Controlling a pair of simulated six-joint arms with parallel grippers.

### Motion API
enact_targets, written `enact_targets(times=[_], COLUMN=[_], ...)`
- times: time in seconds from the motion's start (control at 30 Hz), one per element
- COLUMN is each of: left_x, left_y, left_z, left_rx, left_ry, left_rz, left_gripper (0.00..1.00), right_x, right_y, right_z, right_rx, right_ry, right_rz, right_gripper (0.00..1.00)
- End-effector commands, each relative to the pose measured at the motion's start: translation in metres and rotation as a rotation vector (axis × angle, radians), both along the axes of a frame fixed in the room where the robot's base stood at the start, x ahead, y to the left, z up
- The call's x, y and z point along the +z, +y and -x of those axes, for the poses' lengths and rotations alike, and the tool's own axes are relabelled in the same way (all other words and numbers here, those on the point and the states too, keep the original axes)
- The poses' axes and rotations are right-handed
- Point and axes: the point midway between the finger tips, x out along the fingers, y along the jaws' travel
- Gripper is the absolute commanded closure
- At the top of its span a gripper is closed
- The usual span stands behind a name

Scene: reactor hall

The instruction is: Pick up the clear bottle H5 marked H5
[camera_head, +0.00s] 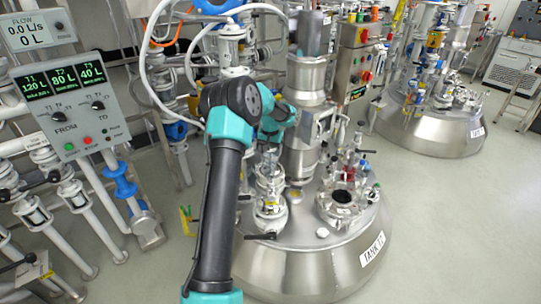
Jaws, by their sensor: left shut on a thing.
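My left arm rises from the bottom of the head view and bends over at the top. My left gripper (269,163) hangs beyond the elbow, small and partly hidden by the arm, over the top of the steel tank (290,262). It is shut on what looks like a clear bottle (268,182), just above the tank's lid fittings. I cannot read an H5 mark on it at this size. Whether the bottle touches the fitting under it is hard to tell. My right gripper is not in view.
An open round port (341,196) and a tall steel column (306,120) stand on the tank lid close to the right. A control panel (69,100) and white pipes fill the left. A second tank (436,131) stands at the back right.

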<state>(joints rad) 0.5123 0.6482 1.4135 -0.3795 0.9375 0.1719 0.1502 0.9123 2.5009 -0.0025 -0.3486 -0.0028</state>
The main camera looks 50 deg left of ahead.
Motion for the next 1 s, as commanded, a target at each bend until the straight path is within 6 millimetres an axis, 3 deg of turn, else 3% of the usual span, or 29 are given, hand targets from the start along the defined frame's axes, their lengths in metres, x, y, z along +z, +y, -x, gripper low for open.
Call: enact_targets(times=[0.3, 0.47, 0.67, 1.0], left_x=[0.032, 0.032, 0.035, 0.041], left_y=[-0.001, -0.014, -0.036, -0.090], left_z=[0.001, 0.012, 0.032, 0.079], left_rx=[-0.001, -0.002, -0.001, -0.003], left_ry=[-0.001, 0.001, 0.001, 0.001], left_rz=[0.000, 0.000, 0.000, 0.000], left_gripper=[0.76, 0.76, 0.76, 0.76], right_x=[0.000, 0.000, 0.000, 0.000], right_y=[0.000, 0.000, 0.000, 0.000], right_z=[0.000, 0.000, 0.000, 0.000], right_rx=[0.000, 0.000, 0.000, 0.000], right_ry=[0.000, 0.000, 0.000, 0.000], right_rz=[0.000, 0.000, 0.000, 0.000], right_gripper=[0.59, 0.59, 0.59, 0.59])
